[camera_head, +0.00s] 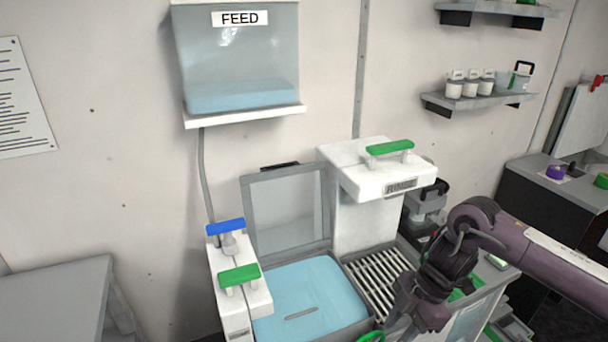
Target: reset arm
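My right arm comes in from the right, dark purple-grey with a pale strip. Its elbow bends near the white unit, and its gripper (402,328) points down at the bottom edge of the view, in front of the slatted rack (375,278). The fingertips are small, dark and partly cut off, so I cannot tell whether they are open or shut. I see no object clearly held. My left arm and gripper are not in view.
An open-lidded basin (310,290) of blue liquid sits left of the rack. A white unit (360,215) with a green handle stands behind it. Blue (225,226) and green (239,275) handles are at the basin's left. A FEED tank (238,60) hangs above. A grey table (50,300) is bare.

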